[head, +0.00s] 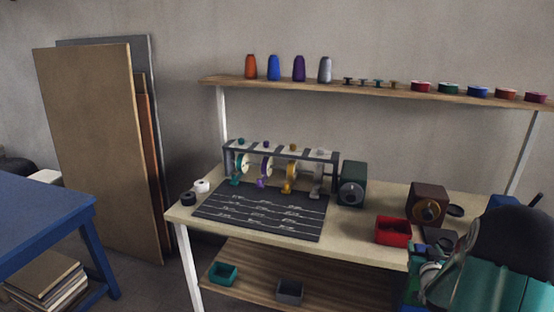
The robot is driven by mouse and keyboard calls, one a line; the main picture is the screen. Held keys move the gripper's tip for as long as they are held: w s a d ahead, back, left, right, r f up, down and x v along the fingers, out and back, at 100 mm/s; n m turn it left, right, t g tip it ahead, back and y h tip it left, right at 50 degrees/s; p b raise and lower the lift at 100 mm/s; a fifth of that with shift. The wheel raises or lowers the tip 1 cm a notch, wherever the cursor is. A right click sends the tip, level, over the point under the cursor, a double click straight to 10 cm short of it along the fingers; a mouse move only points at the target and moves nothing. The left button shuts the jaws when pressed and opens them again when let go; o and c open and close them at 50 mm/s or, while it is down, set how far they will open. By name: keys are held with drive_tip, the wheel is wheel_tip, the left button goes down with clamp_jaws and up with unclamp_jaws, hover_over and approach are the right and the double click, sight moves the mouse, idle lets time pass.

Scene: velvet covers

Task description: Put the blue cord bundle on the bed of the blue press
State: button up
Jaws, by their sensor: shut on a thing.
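A rack of small presses (281,154) stands at the back of the workbench, behind a dark mat. Its parts from left to right look teal (236,166), purple (263,167), yellow (289,176) and grey (317,178). I cannot make out which press is the blue one, and their beds are too small to tell apart from the mat. I cannot make out the blue cord bundle. A part of my arm, black and teal, fills the lower right corner. I cannot make out my gripper or its fingers.
The dark mat (262,211) with pale markings covers the bench's left half. A dark green machine (352,184), a red tray (393,231) and a brown box (427,203) stand to the right. A shelf (380,92) holds several spools. A blue table (38,214) stands left.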

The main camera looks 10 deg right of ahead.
drive_tip(key=w+a+f+n+t+y, duration=0.1)
drive_tip(key=w+a+f, duration=0.2)
drive_tip(key=a, duration=0.4)
drive_tip(key=w+a+f+n+y, duration=0.1)
drive_tip(key=w+a+f+y, duration=0.1)
drive_tip(key=w+a+f, duration=0.3)
drive_tip(key=a+f+n+y, duration=0.1)
drive_tip(key=a+f, duration=0.2)
drive_tip(key=a, duration=0.7)
drive_tip(key=s+a+f+n+y, duration=0.1)
drive_tip(key=a+f+y, duration=0.1)
drive_tip(key=a, duration=0.8)
drive_tip(key=s+a+f+n+t+y, duration=0.1)
drive_tip(key=a+f, duration=0.3)
drive_tip(key=a, duration=0.6)
drive_tip(key=shift+s+a+f+n+y, duration=0.15)
drive_tip(key=shift+s+a+n+y, duration=0.1)
drive_tip(key=shift+n+y, duration=0.3)
drive_tip(key=shift+s+d+f, duration=0.1)
drive_tip(key=shift+s+f, duration=0.05)
drive_tip(key=shift+f, duration=0.4)
drive_tip(key=shift+s+d+f, duration=0.1)
drive_tip(key=shift+s+f, duration=0.05)
drive_tip(key=shift+f, duration=0.4)
